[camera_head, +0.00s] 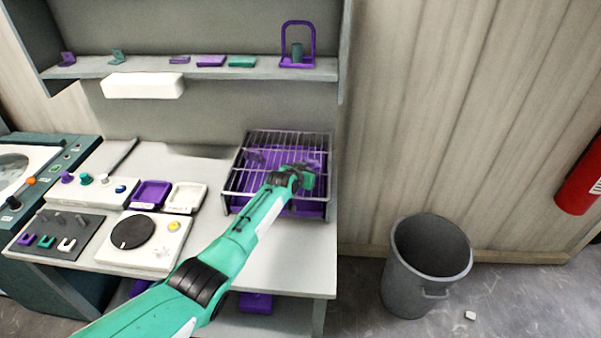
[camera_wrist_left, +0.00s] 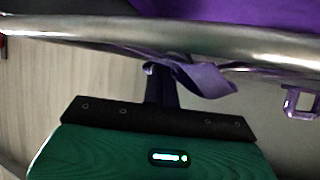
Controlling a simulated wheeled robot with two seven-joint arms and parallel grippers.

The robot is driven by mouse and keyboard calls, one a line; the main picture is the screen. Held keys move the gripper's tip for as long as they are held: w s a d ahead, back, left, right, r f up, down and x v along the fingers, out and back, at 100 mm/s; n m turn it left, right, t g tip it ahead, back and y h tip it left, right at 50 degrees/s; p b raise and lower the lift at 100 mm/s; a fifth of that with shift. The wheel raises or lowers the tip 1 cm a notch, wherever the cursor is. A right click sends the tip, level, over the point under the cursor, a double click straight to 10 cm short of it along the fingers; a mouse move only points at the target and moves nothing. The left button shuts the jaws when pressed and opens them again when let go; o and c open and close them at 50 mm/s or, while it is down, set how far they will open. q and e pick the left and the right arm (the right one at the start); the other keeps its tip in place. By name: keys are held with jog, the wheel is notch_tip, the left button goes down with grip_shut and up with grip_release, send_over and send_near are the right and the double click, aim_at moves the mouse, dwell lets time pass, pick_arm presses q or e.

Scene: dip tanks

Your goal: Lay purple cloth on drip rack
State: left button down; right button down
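The drip rack (camera_head: 233,193) is a wire grid over a purple tray at the right end of the bench. My left gripper (camera_head: 307,178) is at the rack's right side, over the wires. In the left wrist view, a folded strip of purple cloth (camera_wrist_left: 207,79) is at the dark fingertips, close against the rack's metal rim (camera_wrist_left: 190,38). The fingers look closed together on the cloth. Purple also shows among the wires in the head view; I cannot tell how much is cloth and how much is tray. My right gripper is not in view.
Left of the rack are a purple dish (camera_head: 150,194), a white dish (camera_head: 184,197) and a white unit with a black disc (camera_head: 133,232). A shelf (camera_head: 215,70) with small items runs above. A grey bin (camera_head: 405,290) stands on the floor at right.

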pick_arm(q)
notch_tip(320, 180, up, 9)
jog(key=p, duration=0.6)
jog(key=shift+p, duration=0.4)
